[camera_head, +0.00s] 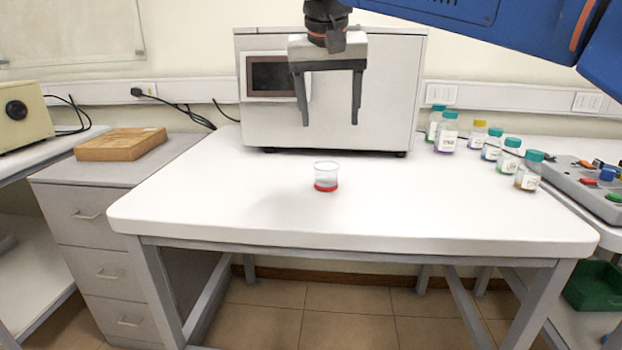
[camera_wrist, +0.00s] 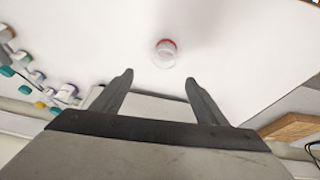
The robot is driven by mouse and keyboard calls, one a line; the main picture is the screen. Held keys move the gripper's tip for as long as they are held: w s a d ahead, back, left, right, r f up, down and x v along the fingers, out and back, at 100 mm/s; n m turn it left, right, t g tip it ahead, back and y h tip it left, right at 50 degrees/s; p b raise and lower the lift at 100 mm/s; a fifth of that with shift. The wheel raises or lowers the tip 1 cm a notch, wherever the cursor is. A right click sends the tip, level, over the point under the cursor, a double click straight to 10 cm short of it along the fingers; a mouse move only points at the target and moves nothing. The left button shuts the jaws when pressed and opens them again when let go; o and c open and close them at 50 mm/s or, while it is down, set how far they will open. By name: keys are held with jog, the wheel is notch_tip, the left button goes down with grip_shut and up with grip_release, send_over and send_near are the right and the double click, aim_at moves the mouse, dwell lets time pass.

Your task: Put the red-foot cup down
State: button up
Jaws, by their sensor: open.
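The red-foot cup (camera_head: 326,177) is a small clear cup with a red base. It stands upright on the white table (camera_head: 220,215), a little in front of the white instrument box. My gripper (camera_head: 331,122) is open and empty, above and behind the cup in the head view, with its fingers pointing down. In the wrist view the cup (camera_wrist: 166,53) lies beyond the tips of my gripper (camera_wrist: 158,76), between their lines and apart from them.
The white instrument box (camera_head: 390,95) stands behind the cup. Several capped bottles (camera_head: 447,133) stand at the right, near a grey device with coloured knobs (camera_head: 590,180). A wooden block (camera_head: 121,144) lies on the drawer cabinet at the left. The table around the cup is clear.

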aim_at(326, 171)
jog(key=shift+m, duration=0.3)
jog(key=x, duration=0.5)
jog(key=a+x, duration=0.1)
jog(key=x, duration=1)
jog(key=shift+s+a+f, duration=0.15)
jog(key=shift+s+f, duration=0.1)
jog(key=shift+f, duration=0.25)
jog(key=shift+y, duration=0.3)
jog(key=c, duration=1.3)
jog(key=shift+r, duration=0.15)
notch_tip(326, 171, up, 10)
jog(key=shift+f, duration=0.1)
